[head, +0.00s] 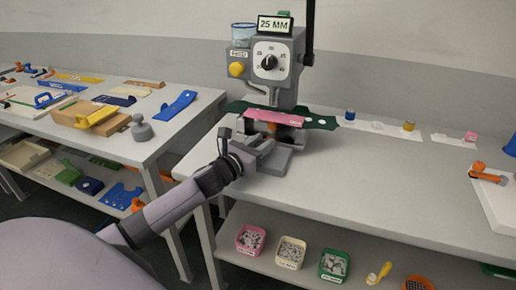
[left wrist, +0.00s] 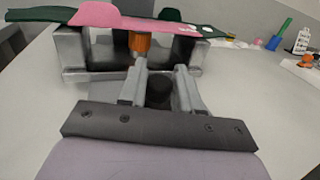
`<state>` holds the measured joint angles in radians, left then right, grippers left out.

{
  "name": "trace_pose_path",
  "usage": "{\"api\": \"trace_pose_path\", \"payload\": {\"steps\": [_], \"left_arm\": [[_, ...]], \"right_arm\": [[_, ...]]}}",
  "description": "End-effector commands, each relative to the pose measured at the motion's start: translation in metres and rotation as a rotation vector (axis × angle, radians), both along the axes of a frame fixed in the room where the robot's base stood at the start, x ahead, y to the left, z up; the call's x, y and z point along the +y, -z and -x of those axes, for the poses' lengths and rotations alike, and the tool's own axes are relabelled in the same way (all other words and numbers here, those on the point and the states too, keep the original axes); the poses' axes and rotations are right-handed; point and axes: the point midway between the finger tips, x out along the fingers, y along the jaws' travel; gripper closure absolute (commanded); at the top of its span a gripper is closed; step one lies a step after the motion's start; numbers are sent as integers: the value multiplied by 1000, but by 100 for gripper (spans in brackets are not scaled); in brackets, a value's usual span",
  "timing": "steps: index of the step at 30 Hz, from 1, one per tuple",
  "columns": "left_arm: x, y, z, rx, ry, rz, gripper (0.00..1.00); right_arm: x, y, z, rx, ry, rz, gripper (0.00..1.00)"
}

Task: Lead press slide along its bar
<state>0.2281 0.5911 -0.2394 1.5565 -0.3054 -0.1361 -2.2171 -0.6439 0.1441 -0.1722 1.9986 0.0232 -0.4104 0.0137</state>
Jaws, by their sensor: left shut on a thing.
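The grey press (head: 272,80) stands on the right-hand table, with a dial, a yellow knob, a black lever and a "25 MM" sign. A pink strip (head: 273,117) and a dark green strip (head: 318,121) lie across its lower part. My left gripper (head: 249,150) is low at the front of the press base. In the left wrist view its fingers (left wrist: 160,75) are shut on the press slide, just in front of an orange part (left wrist: 140,45) under the pink strip. The exact contact and much of the slide's bar are hidden. My right gripper is not in view.
Small spools (head: 408,127) stand on a pale strip at the back right. An orange tool (head: 487,172) lies on a white board at right. Bins of small parts (head: 290,252) are on the lower shelf. The tabletop right of the press is mostly clear.

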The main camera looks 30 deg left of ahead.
Motion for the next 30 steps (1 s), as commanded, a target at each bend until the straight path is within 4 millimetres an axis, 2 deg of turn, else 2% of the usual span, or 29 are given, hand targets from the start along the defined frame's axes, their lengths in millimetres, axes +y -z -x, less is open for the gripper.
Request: {"api": "trace_pose_path", "payload": {"steps": [7,8,9,10,21,30], "left_arm": [[2,-3,-2,-4,-5,-1,100],[2,-3,-2,-4,-6,-1,64],[2,-3,-2,-4,-6,-1,51],[2,-3,-2,-4,-6,-1,46],[2,-2,2,-2,-4,-2,46],[4,-1,36,0,-4,-2,46]], "right_arm": [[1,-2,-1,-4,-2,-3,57],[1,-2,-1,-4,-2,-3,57],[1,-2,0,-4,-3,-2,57],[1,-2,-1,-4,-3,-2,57],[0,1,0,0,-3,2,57],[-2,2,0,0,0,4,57]]}}
